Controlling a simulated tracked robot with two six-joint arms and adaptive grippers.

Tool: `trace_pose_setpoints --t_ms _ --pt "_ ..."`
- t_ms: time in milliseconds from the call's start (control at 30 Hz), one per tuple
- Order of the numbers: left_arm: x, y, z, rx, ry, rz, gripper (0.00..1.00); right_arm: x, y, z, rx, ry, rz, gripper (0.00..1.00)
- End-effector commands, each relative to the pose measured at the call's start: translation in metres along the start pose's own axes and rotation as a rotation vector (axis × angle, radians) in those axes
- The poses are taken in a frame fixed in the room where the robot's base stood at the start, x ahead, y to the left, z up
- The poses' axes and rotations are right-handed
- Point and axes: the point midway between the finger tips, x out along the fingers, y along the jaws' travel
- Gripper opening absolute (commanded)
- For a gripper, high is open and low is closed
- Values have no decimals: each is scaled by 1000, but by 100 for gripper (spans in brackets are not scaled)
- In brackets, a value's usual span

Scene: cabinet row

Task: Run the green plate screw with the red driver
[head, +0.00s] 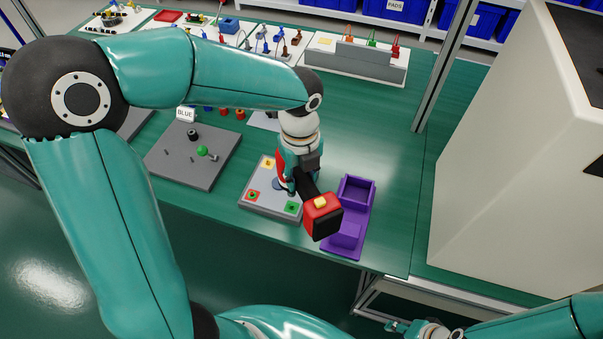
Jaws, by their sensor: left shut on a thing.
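My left gripper (287,180) is shut on the red driver (322,214), over the grey plate (262,205). The driver's black grip and red-and-black base, with a yellow patch, stick out toward the lower right. Its tip is hidden by the gripper and arm. The plate has a yellow mark at the back, a red mark (253,195) at the left and a green mark (291,207) at the front right. The screw at the green mark is too small to make out. My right gripper (405,327) is low at the bottom edge, off the table; its finger opening is unclear.
A purple holder (354,226) stands right of the plate, partly behind the driver's base. A dark tray (190,172) with a green part and a BLUE sign lies left. Racks of small tools line the back. A large pale cabinet (510,170) stands right; green table between is clear.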

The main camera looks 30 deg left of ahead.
Motion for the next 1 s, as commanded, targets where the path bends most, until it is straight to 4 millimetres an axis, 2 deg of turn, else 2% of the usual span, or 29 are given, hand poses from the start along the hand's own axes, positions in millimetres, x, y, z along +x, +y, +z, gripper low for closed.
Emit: trace_pose_setpoints --t_ms 600,1000 --pt "46 0 1 -2 -2 -2 0 33 12 0 0 0 0 40" --pt "54 0 2 -2 -2 -2 0 38 14 0 0 0 0 40"
